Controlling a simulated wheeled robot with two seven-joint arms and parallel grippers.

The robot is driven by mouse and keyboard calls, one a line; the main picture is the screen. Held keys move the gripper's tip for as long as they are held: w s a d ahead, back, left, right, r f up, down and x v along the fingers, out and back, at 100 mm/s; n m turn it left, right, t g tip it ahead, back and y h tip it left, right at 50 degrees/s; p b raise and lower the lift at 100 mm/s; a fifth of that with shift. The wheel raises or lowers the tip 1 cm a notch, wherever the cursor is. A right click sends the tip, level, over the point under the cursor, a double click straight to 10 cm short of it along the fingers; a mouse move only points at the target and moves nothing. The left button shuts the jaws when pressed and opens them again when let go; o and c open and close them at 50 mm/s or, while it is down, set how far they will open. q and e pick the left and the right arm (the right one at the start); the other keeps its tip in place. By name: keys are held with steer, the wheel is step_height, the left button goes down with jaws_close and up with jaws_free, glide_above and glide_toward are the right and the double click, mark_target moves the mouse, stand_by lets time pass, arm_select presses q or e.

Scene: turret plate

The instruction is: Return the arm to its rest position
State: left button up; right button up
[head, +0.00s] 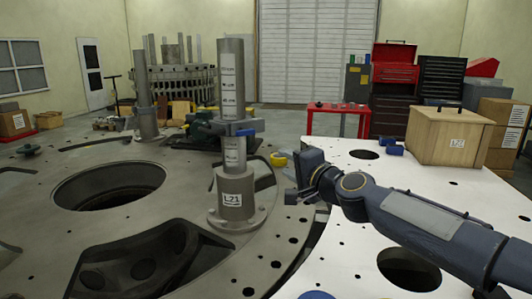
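My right arm (420,222) reaches in from the right edge over the pale plate. My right gripper (292,194) is at its end, just right of the grey post (232,75) labelled LZ1. A gap shows between the gripper and the post's base. The fingers are small and partly hidden by the wrist, so I cannot tell whether they are open or shut. The post stands upright on the round turret plate (130,235). A grey collar (222,127) with a blue part sits around the post at mid-height. My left gripper is not in view.
A wooden crate (435,140) stands on the pale plate (345,262) at the right, with small blue objects (394,150) beside it. A second post (144,105) stands farther back. The plates have large holes. A red table (338,109) and tool cabinets stand behind.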

steer(key=s+d+f+n+g+h, duration=0.1)
steer(key=s+d+f, duration=0.4)
steer(key=s, duration=0.8)
steer(key=s+d+f+n+g+h, duration=0.2)
steer(key=s+d+f+n+g, duration=0.2)
steer(key=s+f, duration=0.7)
steer(key=s+d+f+n+g+h+p, duration=0.1)
steer(key=s+d+f+n+g, duration=0.2)
steer(key=s, duration=1.2)
steer(key=d+f+g, duration=0.1)
steer(key=d+f, duration=0.2)
steer(key=f, duration=0.1)
steer(key=shift+s+d+f+h, duration=0.15)
steer(key=shift+d+f+h, duration=0.05)
steer(key=shift+f+h, duration=0.2)
